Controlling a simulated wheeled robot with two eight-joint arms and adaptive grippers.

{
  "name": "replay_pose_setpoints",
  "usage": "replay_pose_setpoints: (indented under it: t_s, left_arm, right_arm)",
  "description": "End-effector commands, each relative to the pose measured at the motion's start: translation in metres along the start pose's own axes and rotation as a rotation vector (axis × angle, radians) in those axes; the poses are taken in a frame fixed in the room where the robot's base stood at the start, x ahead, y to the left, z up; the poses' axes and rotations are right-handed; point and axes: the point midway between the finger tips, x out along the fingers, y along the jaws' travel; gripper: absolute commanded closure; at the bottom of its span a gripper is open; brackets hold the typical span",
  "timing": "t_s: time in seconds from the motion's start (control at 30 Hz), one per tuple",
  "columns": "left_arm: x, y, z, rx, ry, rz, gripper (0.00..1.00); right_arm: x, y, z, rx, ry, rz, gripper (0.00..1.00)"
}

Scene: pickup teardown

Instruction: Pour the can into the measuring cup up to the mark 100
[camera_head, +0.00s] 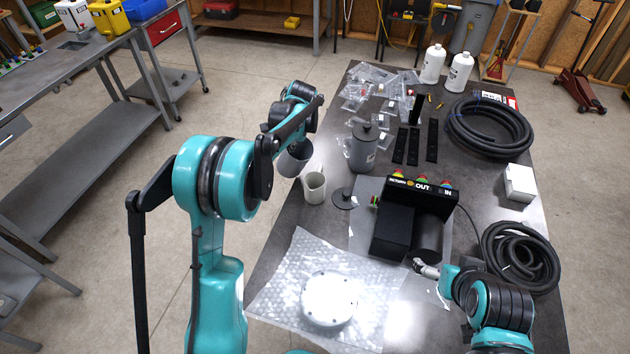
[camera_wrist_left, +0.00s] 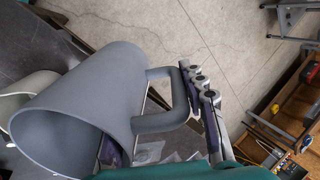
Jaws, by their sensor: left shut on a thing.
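A grey can (camera_head: 291,162) is held by its side handle in my left gripper (camera_head: 301,139), just left of the measuring cup and close to its rim. In the left wrist view the can (camera_wrist_left: 85,105) is large, its open mouth toward the lower left, and the left gripper (camera_wrist_left: 195,100) is shut on the handle. Its exact tilt is hard to judge. The pale measuring cup (camera_head: 314,189) stands upright near the table's left edge and shows partly behind the can (camera_wrist_left: 14,97). Its marks and level are unreadable. My right gripper (camera_head: 426,269) is low at the right, its jaws unclear.
A lidded grey canister (camera_head: 363,150) and a black disc (camera_head: 343,198) stand near the cup. A black pump box (camera_head: 400,230) is to the right. A white round part (camera_head: 328,298) lies on bubble wrap (camera_head: 275,290) in front. Black hoses (camera_head: 490,127) lie at the right.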

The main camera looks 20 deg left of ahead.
Motion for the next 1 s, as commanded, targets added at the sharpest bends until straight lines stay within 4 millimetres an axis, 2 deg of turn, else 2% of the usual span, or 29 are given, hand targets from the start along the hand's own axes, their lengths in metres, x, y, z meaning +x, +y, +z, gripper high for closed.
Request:
replay_pose_setpoints:
  t_s: [0.37, 0.7, 1.0]
  left_arm:
    - [-0.026, 0.008, -0.001, 0.003, 0.002, -0.189, 1.00]
    - [-0.033, 0.013, -0.001, 0.003, 0.003, -0.358, 1.00]
    - [-0.037, 0.011, 0.000, 0.000, 0.001, -0.387, 1.00]
  right_arm:
    - [0.003, 0.000, 0.002, 0.000, 0.000, 0.000, 0.05]
    - [0.016, 0.000, 0.011, 0.000, 0.000, 0.000, 0.05]
    - [0.015, 0.000, 0.011, 0.000, 0.000, 0.000, 0.05]
